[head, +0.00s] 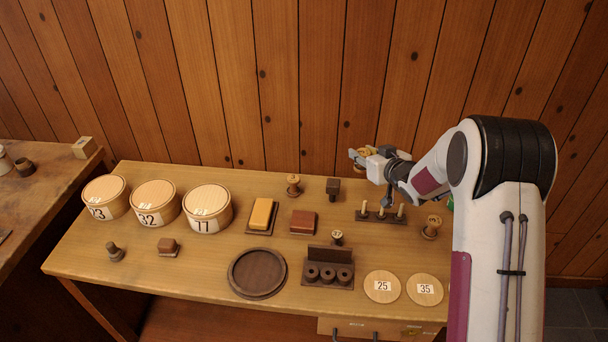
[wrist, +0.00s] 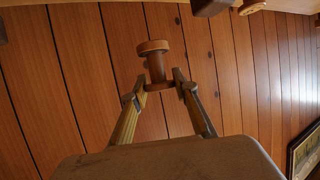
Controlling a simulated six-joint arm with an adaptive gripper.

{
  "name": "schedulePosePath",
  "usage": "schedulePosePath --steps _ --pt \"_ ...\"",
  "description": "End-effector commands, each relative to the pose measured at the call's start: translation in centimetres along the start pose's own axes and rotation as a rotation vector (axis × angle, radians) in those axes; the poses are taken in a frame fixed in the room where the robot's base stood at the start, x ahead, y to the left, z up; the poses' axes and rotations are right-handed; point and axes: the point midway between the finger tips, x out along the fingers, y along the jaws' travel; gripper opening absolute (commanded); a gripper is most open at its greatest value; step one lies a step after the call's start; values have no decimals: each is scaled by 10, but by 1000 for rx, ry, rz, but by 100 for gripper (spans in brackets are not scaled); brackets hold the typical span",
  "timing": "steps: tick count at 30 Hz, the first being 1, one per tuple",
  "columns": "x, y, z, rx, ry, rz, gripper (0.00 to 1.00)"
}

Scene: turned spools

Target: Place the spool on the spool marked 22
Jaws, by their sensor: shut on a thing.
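My gripper (head: 362,155) is raised above the back of the table, in front of the plank wall. In the wrist view my gripper (wrist: 160,88) is shut on a brown wooden spool (wrist: 155,62), its two fingers on either side of the spool's lower end. Pale-labelled spools stand at the table's back (head: 293,185), behind the dark block with round holes (head: 337,238), and at the right near my arm (head: 431,227). Their numbers are too small to read surely, so I cannot tell which is marked 22.
A dark peg rack (head: 380,216) is below my gripper. A dark round tray (head: 257,273) and discs marked 25 (head: 382,287) and 35 (head: 425,289) lie in front.

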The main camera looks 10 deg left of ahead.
Motion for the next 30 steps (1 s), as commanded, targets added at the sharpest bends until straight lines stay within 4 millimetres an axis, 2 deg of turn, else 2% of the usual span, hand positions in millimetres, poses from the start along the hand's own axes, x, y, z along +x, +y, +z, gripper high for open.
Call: schedulePosePath --steps 12,18,22,30 --pt "30 -123 -51 -85 3 -202 13" --pt "37 -173 -72 -117 2 -279 13" --pt "39 -188 -81 -125 1 -300 13" --pt "40 -186 -82 -117 0 -285 13"
